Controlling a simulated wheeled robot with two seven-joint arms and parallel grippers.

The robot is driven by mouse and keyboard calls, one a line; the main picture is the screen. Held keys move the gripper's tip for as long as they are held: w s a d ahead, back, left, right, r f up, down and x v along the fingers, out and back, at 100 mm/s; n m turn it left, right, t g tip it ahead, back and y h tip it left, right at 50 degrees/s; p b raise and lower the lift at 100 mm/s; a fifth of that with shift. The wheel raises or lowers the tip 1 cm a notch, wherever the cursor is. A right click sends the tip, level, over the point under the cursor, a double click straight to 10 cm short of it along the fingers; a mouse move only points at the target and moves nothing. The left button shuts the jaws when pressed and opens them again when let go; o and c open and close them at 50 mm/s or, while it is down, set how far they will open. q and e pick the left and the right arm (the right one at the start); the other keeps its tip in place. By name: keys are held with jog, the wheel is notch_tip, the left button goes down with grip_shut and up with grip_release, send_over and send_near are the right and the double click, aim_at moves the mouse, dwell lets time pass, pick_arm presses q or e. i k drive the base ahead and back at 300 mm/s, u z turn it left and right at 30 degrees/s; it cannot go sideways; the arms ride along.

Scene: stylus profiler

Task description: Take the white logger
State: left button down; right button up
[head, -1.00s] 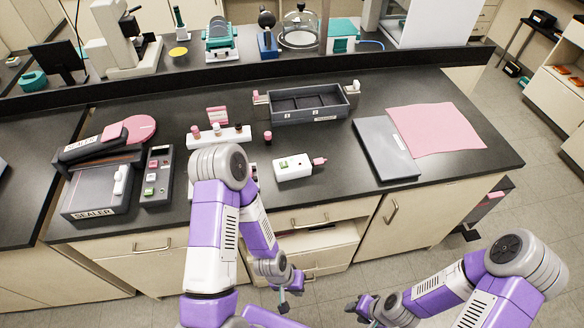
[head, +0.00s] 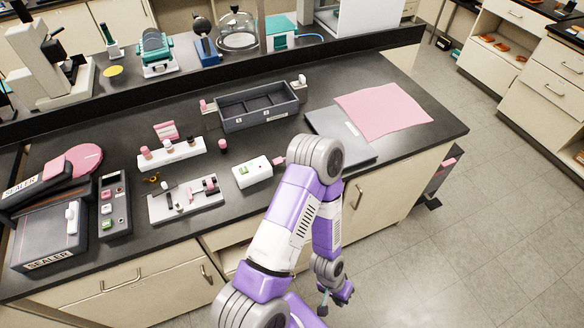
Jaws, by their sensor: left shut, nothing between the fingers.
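The white logger (head: 252,172) is a small white box with a green button and a pink plug at its right end. It lies on the black bench top near the front edge. My left gripper (head: 328,300) hangs low in front of the bench, below the bench top and to the right of the logger. It is shut and empty, apart from the logger. My left arm rises between the camera and the bench, its elbow close to the pink plug. My right gripper is out of the picture.
Left of the logger lies a grey tray (head: 160,209) with small parts. Behind stand a white vial rack (head: 182,153) and a dark two-bay bin (head: 235,120). A grey flat case (head: 355,150) and pink sheet (head: 385,110) lie right. A sealer (head: 45,235) stands at far left.

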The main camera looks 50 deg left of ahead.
aim_at(260, 169)
jog(key=z, duration=0.05)
jog(key=i, duration=0.65)
jog(key=u, duration=2.15)
